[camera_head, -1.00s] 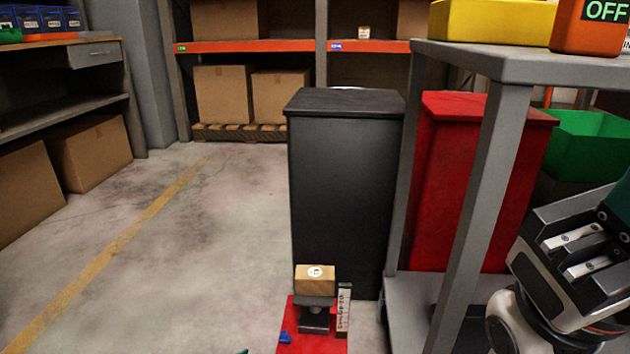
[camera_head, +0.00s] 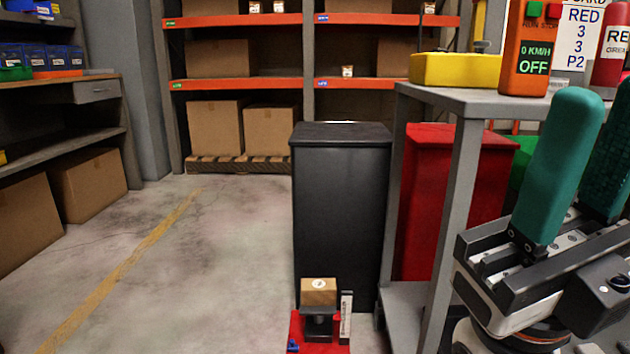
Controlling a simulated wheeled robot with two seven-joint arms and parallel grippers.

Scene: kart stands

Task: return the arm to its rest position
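My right gripper (camera_head: 598,108) is at the right edge, in front of the grey stand (camera_head: 462,210). Its two teal fingers point up and stand apart with a gap between them, and I see nothing held in it. The far finger is partly cut off by the picture's edge. My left gripper is not in view.
The grey stand bears a yellow block (camera_head: 455,70) and an orange device (camera_head: 530,50) reading OFF. A black bin (camera_head: 342,210) and a red bin (camera_head: 425,200) stand behind it. A wooden block (camera_head: 319,291) sits low on a red base (camera_head: 297,330). Floor at left is clear.

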